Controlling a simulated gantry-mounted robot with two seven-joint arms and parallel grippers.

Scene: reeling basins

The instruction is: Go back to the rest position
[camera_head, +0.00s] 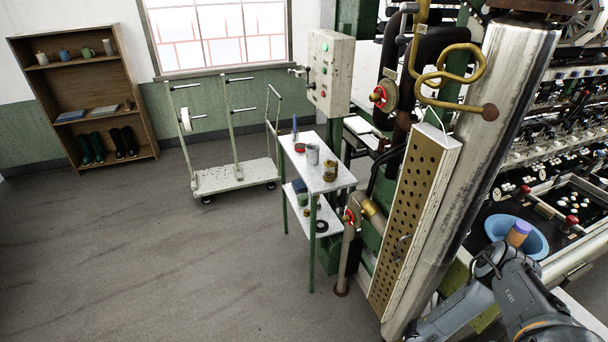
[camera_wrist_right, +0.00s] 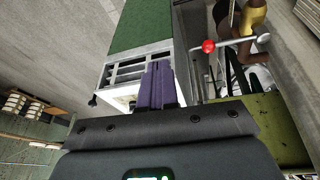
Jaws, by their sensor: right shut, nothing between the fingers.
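My right gripper (camera_wrist_right: 156,84) shows in the right wrist view. Its two purple fingers are together, with nothing visible between them. They point toward a white slatted unit (camera_wrist_right: 125,73) with a green panel beyond it, and I cannot tell whether they touch it. In the head view my right arm (camera_head: 520,290) comes in at the lower right, bent in front of the machine. Its fingers cannot be made out there. My left arm and left gripper are not in view.
A blue basin (camera_head: 528,236) with an orange and purple cylinder (camera_head: 518,233) stands beside my right arm. A steel column (camera_head: 480,160) and perforated panel (camera_head: 412,210) stand to its left. A red-knobbed lever (camera_wrist_right: 209,46) is close right of the fingers. The left floor is clear.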

